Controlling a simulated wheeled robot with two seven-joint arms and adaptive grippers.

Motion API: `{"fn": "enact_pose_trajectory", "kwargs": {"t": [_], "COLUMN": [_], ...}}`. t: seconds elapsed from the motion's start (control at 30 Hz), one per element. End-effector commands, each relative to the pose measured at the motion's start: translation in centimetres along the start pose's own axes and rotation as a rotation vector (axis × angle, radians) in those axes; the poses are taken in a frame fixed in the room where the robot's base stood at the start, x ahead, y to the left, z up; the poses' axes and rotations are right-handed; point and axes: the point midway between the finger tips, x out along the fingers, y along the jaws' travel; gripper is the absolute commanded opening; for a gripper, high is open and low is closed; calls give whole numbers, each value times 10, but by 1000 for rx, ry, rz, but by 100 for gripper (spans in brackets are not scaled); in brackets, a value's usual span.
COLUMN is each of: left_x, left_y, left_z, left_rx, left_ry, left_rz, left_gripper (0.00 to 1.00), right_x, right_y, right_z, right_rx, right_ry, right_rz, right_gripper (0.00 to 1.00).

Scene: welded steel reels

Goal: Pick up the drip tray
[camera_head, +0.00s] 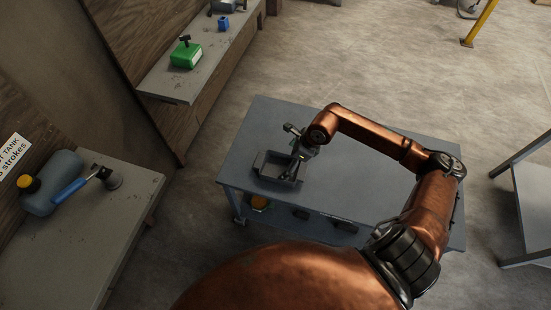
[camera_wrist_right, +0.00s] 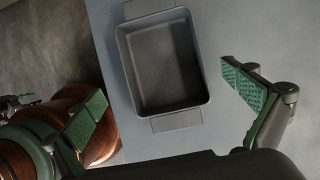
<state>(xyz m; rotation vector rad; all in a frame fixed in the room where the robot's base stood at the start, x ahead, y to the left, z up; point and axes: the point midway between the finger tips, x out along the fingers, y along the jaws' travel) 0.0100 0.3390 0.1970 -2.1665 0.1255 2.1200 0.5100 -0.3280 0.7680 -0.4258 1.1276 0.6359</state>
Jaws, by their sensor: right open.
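The drip tray (camera_head: 268,178) is a dark grey rectangular pan on the blue-grey cart top, near its left end. In the right wrist view the drip tray (camera_wrist_right: 118,60) looks empty, with a flat tab at each of its two short ends. My right gripper (camera_head: 296,165) is over the right side of the tray in the head view. In the right wrist view its two green-padded fingers (camera_wrist_right: 168,103) are wide apart, with the near end of the tray ahead between them. Nothing is held. My left gripper is not in view.
The wheeled cart (camera_head: 350,210) has free top around the tray and several items on its lower shelf. A bench at left holds a grey tank (camera_head: 58,180) and a blue-handled tool (camera_head: 70,190). A shelf holds a green box (camera_head: 186,55). Another table (camera_head: 530,195) stands at right.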

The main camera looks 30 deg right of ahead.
Motion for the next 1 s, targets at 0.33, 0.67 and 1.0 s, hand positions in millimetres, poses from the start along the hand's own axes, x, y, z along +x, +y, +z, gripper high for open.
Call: {"fn": "enact_pose_trajectory", "kwargs": {"t": [0.33, 0.67, 1.0], "left_x": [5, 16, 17], "left_y": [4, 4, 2], "left_z": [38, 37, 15], "left_rx": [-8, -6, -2], "left_ry": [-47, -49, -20], "left_rz": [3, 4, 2], "left_gripper": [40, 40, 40], "right_x": [27, 71, 74], "right_y": [-2, -4, -5], "right_z": [-10, -12, -11], "right_rx": [18, 18, 14], "right_ry": [0, -1, -1], "right_rz": [-3, -2, -4], "right_gripper": [100, 100, 94]}}
